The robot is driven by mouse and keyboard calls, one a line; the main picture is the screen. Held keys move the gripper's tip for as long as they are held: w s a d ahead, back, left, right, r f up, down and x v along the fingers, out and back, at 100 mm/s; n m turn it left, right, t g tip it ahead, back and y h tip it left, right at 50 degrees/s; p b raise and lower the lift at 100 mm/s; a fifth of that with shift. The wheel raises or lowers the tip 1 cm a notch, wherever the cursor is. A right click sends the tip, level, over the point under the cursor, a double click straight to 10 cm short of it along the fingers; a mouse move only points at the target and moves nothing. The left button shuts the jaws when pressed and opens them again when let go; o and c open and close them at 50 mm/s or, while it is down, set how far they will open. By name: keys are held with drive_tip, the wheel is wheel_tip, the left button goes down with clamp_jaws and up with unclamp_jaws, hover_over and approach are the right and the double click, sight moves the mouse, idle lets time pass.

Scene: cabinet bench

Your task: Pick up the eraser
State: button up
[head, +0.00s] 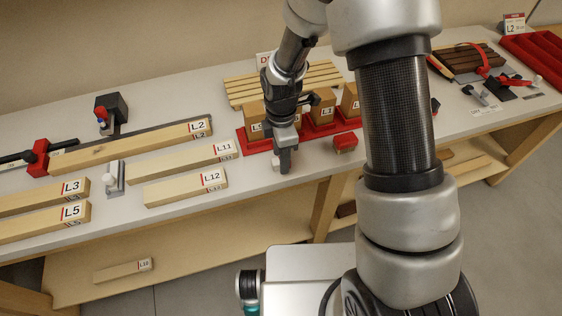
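My gripper (285,165) points down at the bench top near its front edge. Its fingers are seen as one narrow dark shape, so I cannot see a gap between them. A small pale block (276,164) sits right beside the fingertips on the left, partly hidden by them. It may be the eraser, but it is too small to be sure. I cannot tell whether the fingers touch it.
The bench (240,192) holds labelled wooden bars, such as L12 (186,188) and L11 (183,160), left of my gripper. A red tray (320,129) with wooden blocks stands behind it. A small red block (345,142) lies to the right.

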drive_tip(key=shift+f, duration=0.55)
clamp_jaws()
wheel_tip(320, 180, up, 10)
idle(0.3)
